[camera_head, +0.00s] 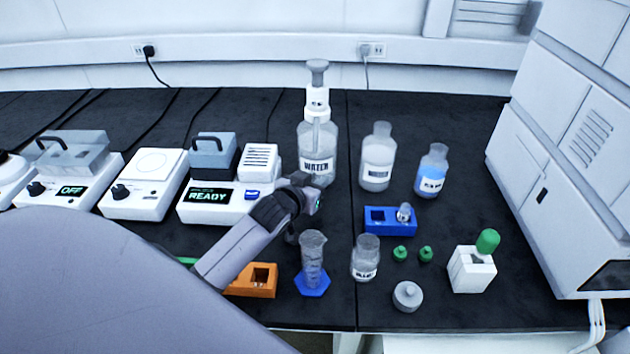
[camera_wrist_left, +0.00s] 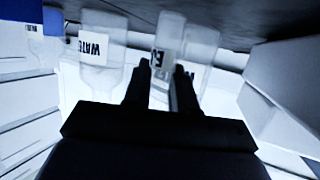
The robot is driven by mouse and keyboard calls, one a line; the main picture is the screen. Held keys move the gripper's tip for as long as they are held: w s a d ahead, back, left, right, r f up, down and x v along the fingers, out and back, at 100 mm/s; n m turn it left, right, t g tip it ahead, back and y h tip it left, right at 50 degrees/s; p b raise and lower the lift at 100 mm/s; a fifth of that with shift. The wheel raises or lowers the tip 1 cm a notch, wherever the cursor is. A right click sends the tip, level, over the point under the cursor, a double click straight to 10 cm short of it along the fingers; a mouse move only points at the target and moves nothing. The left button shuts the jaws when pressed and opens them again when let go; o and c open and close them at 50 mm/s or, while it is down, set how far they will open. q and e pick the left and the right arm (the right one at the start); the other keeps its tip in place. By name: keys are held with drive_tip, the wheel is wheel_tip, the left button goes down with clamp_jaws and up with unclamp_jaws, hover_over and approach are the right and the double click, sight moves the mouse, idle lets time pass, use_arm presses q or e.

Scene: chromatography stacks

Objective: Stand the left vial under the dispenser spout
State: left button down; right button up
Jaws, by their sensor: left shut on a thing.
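The dispenser is the pump bottle labelled WATER (camera_head: 317,150), upright at the back middle of the counter. My left gripper (camera_head: 311,195) is just in front of its base in the head view, and its fingers are hidden there. In the left wrist view the fingers (camera_wrist_left: 162,78) are close together on a narrow clear vial (camera_wrist_left: 168,38), blurred against bottles behind. I cannot tell whether the vial touches the counter. The blue rack (camera_head: 376,228) has its left slot empty and another vial (camera_head: 404,212) in its right slot. My right gripper is not in view.
A white bottle (camera_head: 377,160) and a blue-liquid bottle (camera_head: 432,172) stand right of the dispenser. The READY device (camera_head: 212,205) is on the left. In front are a graduated cylinder (camera_head: 312,262), a jar (camera_head: 365,260), an orange block (camera_head: 262,279) and two green caps (camera_head: 400,254).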

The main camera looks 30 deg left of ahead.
use_arm(q)
drive_tip(key=shift+f, duration=0.4)
drive_tip(key=c, duration=0.8)
unclamp_jaws()
wheel_tip(320, 180, up, 20)
drive_tip(key=shift+r+p, duration=0.1)
drive_tip(key=shift+p, duration=0.95)
